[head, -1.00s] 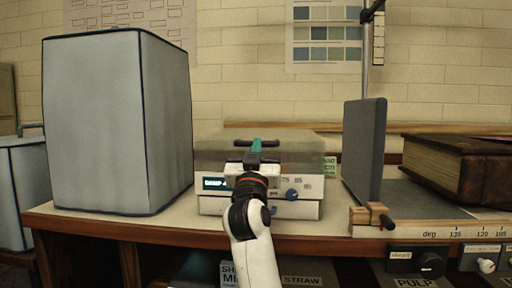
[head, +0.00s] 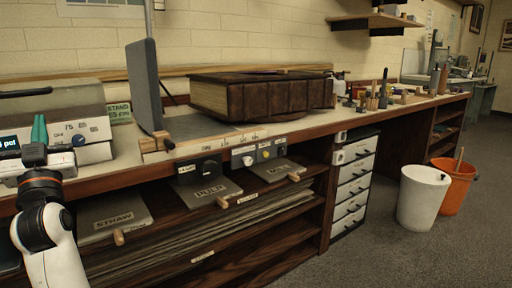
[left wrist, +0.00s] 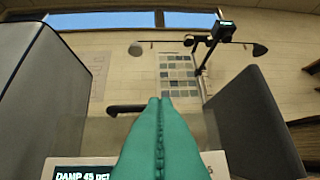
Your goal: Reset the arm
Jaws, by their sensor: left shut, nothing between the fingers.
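My left gripper (head: 39,130) is at the left edge of the head view, its green fingers pointing up. The fingers are closed together with nothing between them; they also fill the lower middle of the left wrist view (left wrist: 160,140). It is in front of a white box with a knob and lit display (head: 95,150), partly hiding its front. I cannot tell whether it touches the box. My right gripper is not in view.
A grey upright panel (head: 144,85) stands right of the box, also at right in the left wrist view (left wrist: 255,125). A thick brown book (head: 262,98) lies farther right. A tall grey covered block (left wrist: 45,100) is at left. A white bin (head: 422,198) and orange bucket (head: 456,185) stand on the floor.

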